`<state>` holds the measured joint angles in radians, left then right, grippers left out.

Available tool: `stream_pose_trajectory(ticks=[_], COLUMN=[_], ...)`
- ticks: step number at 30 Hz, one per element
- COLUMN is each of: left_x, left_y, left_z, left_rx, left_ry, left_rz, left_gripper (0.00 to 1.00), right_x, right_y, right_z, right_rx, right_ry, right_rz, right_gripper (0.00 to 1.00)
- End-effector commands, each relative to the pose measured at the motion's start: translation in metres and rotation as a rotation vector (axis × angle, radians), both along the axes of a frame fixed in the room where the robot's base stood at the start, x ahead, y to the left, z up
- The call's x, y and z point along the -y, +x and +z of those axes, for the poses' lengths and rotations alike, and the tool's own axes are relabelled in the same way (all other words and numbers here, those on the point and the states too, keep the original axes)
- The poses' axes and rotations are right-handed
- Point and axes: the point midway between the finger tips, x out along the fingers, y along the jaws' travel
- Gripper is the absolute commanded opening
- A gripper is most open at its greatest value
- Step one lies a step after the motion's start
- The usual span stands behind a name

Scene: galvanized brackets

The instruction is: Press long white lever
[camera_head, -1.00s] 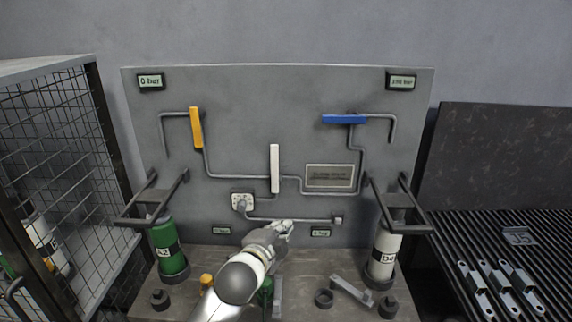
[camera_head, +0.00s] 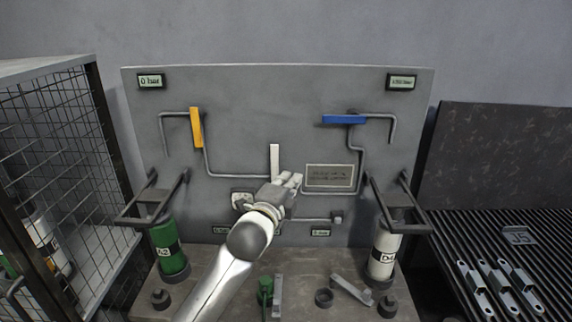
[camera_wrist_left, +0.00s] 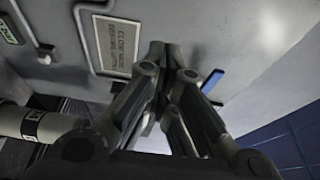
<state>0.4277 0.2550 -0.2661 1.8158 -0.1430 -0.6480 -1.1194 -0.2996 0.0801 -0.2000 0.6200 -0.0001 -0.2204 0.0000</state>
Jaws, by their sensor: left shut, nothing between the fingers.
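The long white lever (camera_head: 275,160) stands upright at the middle of the grey panel (camera_head: 265,95). Its lower part is hidden behind my left gripper. My left gripper (camera_head: 294,180) is in front of the panel, beside the lever's lower end and slightly right of it in the head view. It is shut and holds nothing. In the left wrist view its fingers (camera_wrist_left: 160,60) are together near the sign plate. I cannot tell whether it touches the lever. My right gripper is not in view.
A yellow lever (camera_head: 196,127) and a blue lever (camera_head: 343,119) sit on pipes left and right. A green cylinder (camera_head: 168,248) and a white cylinder (camera_head: 384,250) stand below in brackets. A wire cage (camera_head: 60,150) is at left, a ribbed bench (camera_head: 480,240) at right.

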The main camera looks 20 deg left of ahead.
Motion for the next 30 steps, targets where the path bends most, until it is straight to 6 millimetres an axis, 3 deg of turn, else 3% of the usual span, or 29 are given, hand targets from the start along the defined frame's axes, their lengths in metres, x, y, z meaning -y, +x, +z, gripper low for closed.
stream_pose_trajectory(ticks=[21,24,30], left_x=[0.006,-0.013,-0.029], left_y=[0.089,0.082,0.077], left_z=[0.002,0.003,0.001], left_rx=[-0.001,-0.003,-0.002], left_ry=[-0.002,0.001,0.001], left_rz=[-0.001,0.002,0.000], left_gripper=[0.00,0.00,0.00], right_x=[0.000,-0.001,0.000], right_y=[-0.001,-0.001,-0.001], right_z=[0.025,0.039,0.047], right_rx=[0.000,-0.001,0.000], right_ry=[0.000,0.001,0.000], right_rz=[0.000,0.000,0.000], right_gripper=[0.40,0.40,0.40])
